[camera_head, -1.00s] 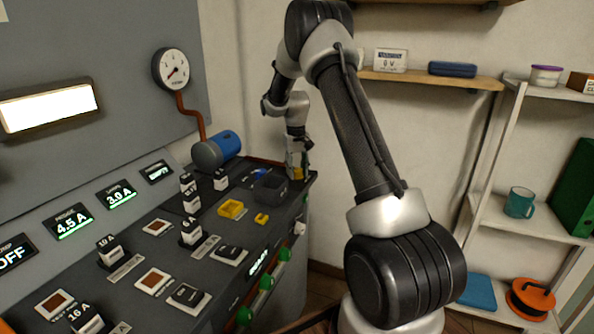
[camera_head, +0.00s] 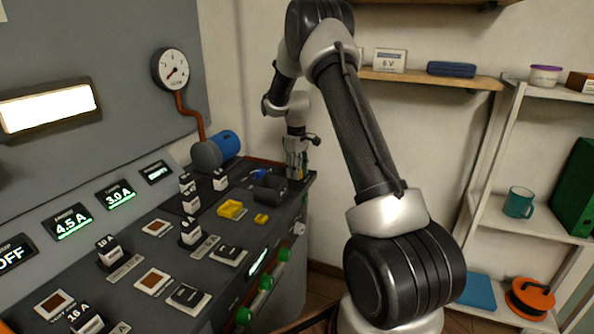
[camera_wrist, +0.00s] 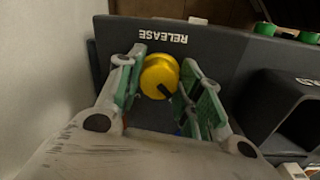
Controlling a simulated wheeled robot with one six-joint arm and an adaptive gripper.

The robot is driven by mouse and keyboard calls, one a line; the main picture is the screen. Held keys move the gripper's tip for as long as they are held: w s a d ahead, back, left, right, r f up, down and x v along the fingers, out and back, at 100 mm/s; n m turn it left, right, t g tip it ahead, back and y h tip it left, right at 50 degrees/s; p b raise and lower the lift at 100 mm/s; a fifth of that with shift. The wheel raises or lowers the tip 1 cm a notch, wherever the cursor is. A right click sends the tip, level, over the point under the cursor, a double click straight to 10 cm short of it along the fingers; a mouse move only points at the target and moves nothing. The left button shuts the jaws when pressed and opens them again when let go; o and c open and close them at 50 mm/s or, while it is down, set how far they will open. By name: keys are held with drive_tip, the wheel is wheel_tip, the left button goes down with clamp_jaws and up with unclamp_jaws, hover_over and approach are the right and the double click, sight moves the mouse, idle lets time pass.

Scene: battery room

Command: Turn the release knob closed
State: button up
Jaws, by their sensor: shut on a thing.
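The release knob (camera_wrist: 159,76) is yellow with a dark pointer mark, and sits beside the upside-down word RELEASE on the dark panel (camera_wrist: 225,50) in the wrist view. My gripper (camera_wrist: 157,84) is shut on the knob, with one green-padded finger on each side of it. The pointer mark runs toward the lower right in the wrist view. In the head view my gripper (camera_head: 296,175) is at the far right end of the console (camera_head: 200,215), and it hides the knob there.
A dark open bin (camera_head: 270,188) stands just left of my gripper on the console. A blue cylinder (camera_head: 226,143) and a gauge (camera_head: 170,69) are behind it. Shelves (camera_head: 500,205) stand at the right.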

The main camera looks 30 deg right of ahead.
idle(0.4)
drive_tip(key=o, duration=1)
drive_tip(key=shift+o, duration=0.2)
drive_tip(key=shift+r, duration=0.1)
wheel_tip(320, 180, up, 12)
drive_tip(key=shift+a, duration=0.15)
